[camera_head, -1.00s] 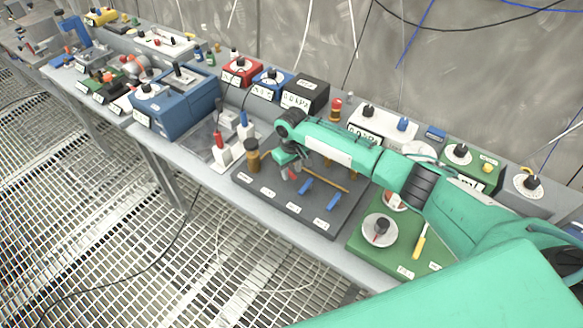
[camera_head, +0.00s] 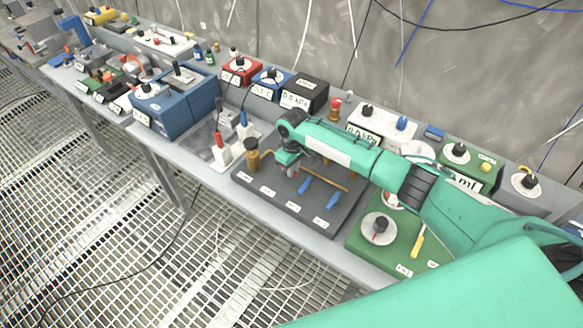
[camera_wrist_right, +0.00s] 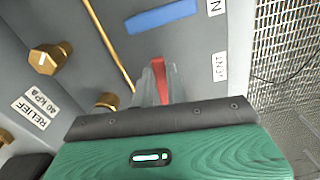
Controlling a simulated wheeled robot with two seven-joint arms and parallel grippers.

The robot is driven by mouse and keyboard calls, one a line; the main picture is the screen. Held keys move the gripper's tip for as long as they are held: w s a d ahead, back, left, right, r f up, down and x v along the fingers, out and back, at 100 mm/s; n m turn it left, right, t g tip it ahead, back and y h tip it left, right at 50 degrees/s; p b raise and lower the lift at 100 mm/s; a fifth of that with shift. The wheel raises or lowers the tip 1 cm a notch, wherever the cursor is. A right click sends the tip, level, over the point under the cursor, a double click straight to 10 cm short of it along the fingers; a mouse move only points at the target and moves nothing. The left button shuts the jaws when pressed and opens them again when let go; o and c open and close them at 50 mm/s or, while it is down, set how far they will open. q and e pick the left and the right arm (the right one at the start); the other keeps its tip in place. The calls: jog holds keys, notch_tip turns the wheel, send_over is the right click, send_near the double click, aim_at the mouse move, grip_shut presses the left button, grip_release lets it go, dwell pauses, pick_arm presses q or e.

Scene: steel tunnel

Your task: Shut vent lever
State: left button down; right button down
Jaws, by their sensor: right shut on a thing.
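A dark grey valve panel (camera_head: 262,206) lies on the bench with several small levers and white labels. A red lever (camera_wrist_right: 160,80) stands in the right wrist view beside a partly readable label (camera_wrist_right: 219,65); I take it for the vent lever. My right gripper (camera_head: 292,169) is over the left part of the panel, shut on the red lever. In the right wrist view the fingertips (camera_wrist_right: 155,84) are on the lever, and the gripper body hides its lower part. My left gripper does not show.
Blue levers (camera_head: 305,186) sit to the right on the panel, with a brass pipe (camera_wrist_right: 108,45) behind. A brass fitting (camera_head: 252,155) stands at the panel's left edge. A green board (camera_head: 362,247) lies to the right. Instrument boxes line the back.

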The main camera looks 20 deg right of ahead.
jog(key=shift+w+d+n, duration=0.2)
jog(key=shift+d+n, duration=0.05)
jog(key=shift+n, duration=0.55)
jog(key=c, duration=1.4)
grip_release()
jog(key=shift+r, duration=0.1)
notch_tip(320, 180, up, 14)
jog(key=b, duration=0.3)
jog(key=shift+f, duration=0.2)
